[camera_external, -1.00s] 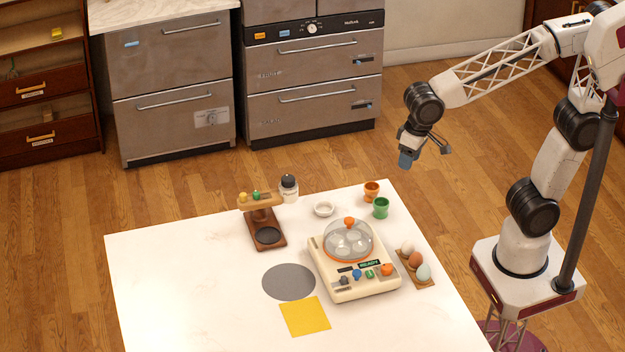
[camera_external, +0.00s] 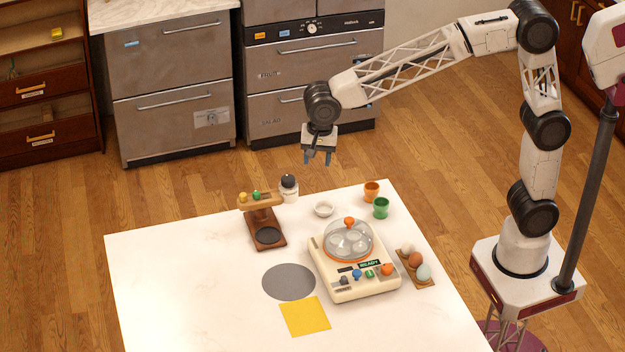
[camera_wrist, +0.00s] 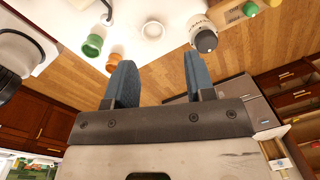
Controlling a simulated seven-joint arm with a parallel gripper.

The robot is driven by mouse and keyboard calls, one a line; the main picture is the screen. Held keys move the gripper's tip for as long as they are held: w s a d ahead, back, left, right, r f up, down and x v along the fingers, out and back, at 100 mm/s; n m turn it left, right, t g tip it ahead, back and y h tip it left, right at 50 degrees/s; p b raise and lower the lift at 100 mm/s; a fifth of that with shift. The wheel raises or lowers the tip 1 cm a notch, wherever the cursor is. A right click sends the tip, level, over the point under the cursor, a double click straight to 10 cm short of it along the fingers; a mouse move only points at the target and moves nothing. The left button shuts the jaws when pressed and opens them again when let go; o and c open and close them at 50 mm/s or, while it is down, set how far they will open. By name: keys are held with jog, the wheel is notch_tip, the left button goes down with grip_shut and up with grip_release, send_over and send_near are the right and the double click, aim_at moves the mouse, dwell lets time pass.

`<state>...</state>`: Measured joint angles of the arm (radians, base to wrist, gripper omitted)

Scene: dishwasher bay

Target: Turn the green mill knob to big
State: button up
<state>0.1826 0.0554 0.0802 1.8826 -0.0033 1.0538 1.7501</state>
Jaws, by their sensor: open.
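A wooden mill stand (camera_external: 264,222) with a round dark plate at its foot stands on the left part of the white table. On its top arm sit a green knob (camera_external: 256,195) and a yellow knob (camera_external: 242,197). The green knob also shows at the top right of the wrist view (camera_wrist: 251,9); its setting is too small to read. My gripper (camera_external: 317,159) is open and empty, pointing down in the air. In the external picture it appears above and right of the knob, apart from it. Both blue-grey fingers show in the wrist view (camera_wrist: 160,62).
A black-topped jar (camera_external: 289,189) stands right beside the mill. A white bowl (camera_external: 324,209), an orange cup (camera_external: 371,191) and a green cup (camera_external: 381,208) stand farther right. A domed egg cooker (camera_external: 350,285) has its own green knob (camera_external: 370,274). Eggs sit on a holder (camera_external: 426,284). The table's left is clear.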

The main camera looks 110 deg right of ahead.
aim_at(256, 192)
jog(key=w+d+f+m, duration=0.2)
jog(key=w+d+m, duration=0.1)
jog(key=w, duration=0.2)
jog(key=w+d+f+m, duration=0.3)
jog(key=w, duration=0.2)
jog(key=w+d+f+m, duration=0.2)
jog(key=w+d+m, duration=0.1)
jog(key=w, duration=0.2)
jog(key=shift+w+d+f+g, duration=0.3)
jog(key=shift+g, duration=0.1)
jog(key=shift+f, duration=0.15)
jog(key=shift+f, duration=3.75)
jog(key=shift+c, duration=0.3)
grip_shut()
